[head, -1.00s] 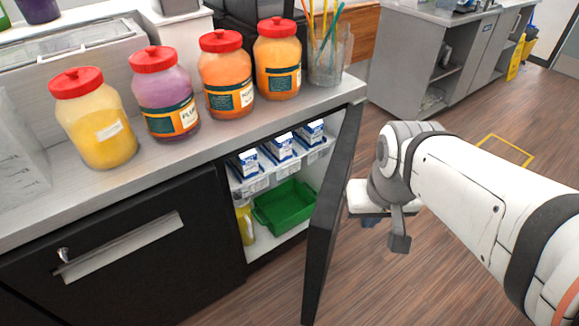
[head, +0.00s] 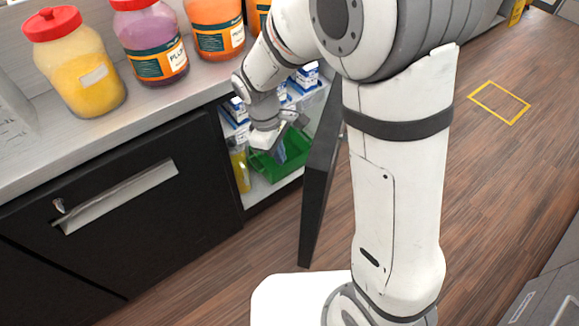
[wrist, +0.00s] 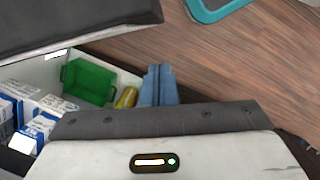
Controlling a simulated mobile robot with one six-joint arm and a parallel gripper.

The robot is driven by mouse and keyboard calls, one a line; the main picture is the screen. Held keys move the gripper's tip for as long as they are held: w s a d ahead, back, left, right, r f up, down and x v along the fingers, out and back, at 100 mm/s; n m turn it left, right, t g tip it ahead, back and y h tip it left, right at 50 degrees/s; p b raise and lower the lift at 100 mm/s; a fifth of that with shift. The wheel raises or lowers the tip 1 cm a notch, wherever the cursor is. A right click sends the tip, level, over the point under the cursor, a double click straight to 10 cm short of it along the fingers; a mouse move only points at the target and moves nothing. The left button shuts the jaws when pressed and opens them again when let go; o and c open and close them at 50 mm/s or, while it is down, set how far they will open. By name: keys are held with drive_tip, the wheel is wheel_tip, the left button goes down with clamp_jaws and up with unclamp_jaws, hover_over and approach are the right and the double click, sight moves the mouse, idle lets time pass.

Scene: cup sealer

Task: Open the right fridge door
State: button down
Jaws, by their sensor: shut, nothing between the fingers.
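The right fridge door (head: 318,195) is a dark panel standing partly open, swung out from the counter front. It shows as a dark slab at the top left of the wrist view (wrist: 70,22). My gripper (head: 281,151) is at the fridge opening, on the inner side of the door, in front of the green bin. Its blue fingers (wrist: 160,84) are shut together and empty in the wrist view. I cannot tell whether the gripper or arm touches the door. My arm hides the upper part of the door and its hinge side.
Inside the fridge are a green bin (head: 296,148), blue-and-white cartons (head: 306,75) and a yellow bottle (head: 240,169). The left fridge door (head: 120,215) is shut. Jars, including a yellow one (head: 78,70), stand on the counter above. Wooden floor (head: 480,180) is clear to the right.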

drive_tip(key=s+d+f+n, duration=0.1)
drive_tip(key=d+f, duration=0.3)
drive_tip(key=f, duration=0.8)
drive_tip(key=shift+s, duration=0.5)
